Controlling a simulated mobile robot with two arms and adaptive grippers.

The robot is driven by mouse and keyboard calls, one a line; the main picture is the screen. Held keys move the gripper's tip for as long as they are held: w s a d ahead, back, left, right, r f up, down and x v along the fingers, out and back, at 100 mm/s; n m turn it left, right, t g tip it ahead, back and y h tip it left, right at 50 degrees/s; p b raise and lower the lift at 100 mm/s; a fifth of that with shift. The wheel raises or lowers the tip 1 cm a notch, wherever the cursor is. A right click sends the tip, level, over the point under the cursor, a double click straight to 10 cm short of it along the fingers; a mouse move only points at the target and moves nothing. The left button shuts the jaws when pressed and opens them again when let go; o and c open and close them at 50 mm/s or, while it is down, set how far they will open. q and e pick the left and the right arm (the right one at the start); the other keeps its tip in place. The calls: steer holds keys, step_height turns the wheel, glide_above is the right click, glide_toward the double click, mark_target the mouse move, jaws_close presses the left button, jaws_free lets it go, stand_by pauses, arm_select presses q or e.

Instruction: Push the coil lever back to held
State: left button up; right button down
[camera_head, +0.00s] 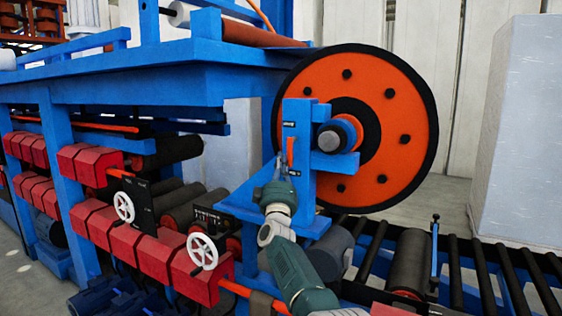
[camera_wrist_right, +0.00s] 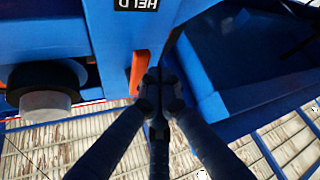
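The coil lever is a small orange bar (camera_head: 290,150) on the blue upright bracket (camera_head: 297,115) in front of the orange coil disc. In the right wrist view the orange lever (camera_wrist_right: 138,72) stands just left of my fingertips, close beside them; I cannot tell whether they touch. A black label reading HELD (camera_wrist_right: 137,4) shows upside down at the top edge of that view. My right gripper (camera_head: 282,168) is at the bracket near the lever. In the wrist view its fingertips (camera_wrist_right: 160,90) are drawn together with nothing seen between them. My left gripper is not in view.
The large orange disc (camera_head: 395,135) with a black rim stands behind the bracket. A grey shaft end (camera_wrist_right: 45,105) sticks out beside the lever. White handwheels (camera_head: 202,251) and red blocks (camera_head: 125,242) lie to the left. A roller conveyor (camera_head: 480,275) runs at the lower right.

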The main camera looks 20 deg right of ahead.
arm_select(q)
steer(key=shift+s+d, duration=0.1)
arm_select(e)
steer(key=shift+s+d+f, duration=0.1)
steer(key=shift+d+f, duration=0.05)
steer(key=shift+d, duration=0.05)
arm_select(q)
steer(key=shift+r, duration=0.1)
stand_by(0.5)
